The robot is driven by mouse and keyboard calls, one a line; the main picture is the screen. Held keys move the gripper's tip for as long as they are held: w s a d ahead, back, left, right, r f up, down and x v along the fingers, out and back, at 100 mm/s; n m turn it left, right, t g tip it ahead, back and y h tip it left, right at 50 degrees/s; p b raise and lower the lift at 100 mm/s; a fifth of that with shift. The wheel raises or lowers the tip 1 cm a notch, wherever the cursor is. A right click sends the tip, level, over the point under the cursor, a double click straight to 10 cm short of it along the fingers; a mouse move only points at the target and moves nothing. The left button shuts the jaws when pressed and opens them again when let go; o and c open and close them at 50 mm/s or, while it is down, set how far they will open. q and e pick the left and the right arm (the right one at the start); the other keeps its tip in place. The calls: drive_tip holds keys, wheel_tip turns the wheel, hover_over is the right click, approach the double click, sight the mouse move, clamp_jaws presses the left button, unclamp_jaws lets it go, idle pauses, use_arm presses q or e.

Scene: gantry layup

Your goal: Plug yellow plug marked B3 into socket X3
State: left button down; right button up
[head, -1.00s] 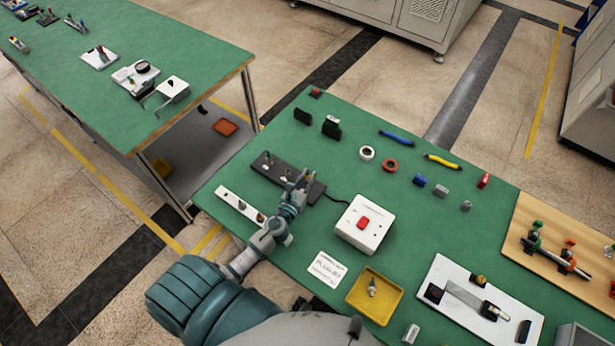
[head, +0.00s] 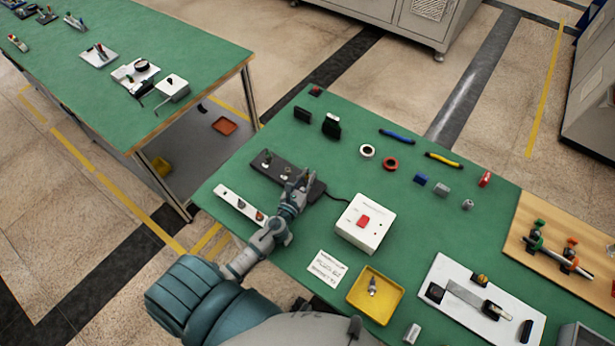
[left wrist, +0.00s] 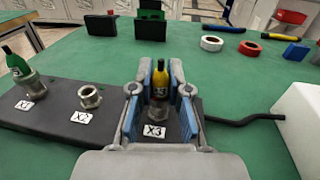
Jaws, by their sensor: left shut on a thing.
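My left gripper (head: 300,184) is over the right end of the dark socket strip (head: 268,176). In the left wrist view my left gripper (left wrist: 159,98) has its blue-padded fingers on both sides of the yellow plug (left wrist: 160,80) and is shut on it. The plug stands upright at the socket over the X3 label (left wrist: 154,131); its lower part is in or right over that socket, and I cannot tell how deep. Its marking is too small to read. The X2 socket (left wrist: 90,97) is empty. A green plug (left wrist: 18,65) stands in the leftmost socket. My right gripper is not in view.
A white box with a red switch (head: 362,222) stands right of the strip, joined by a black cable (left wrist: 243,117). A white strip (head: 240,206) lies in front. A yellow tray (head: 375,314) holds a small metal part. Tape rings and tools lie behind, with bare green table between.

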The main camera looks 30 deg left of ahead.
use_arm(q)
drive_tip(key=shift+d+f, duration=0.1)
drive_tip(key=shift+f, duration=0.2)
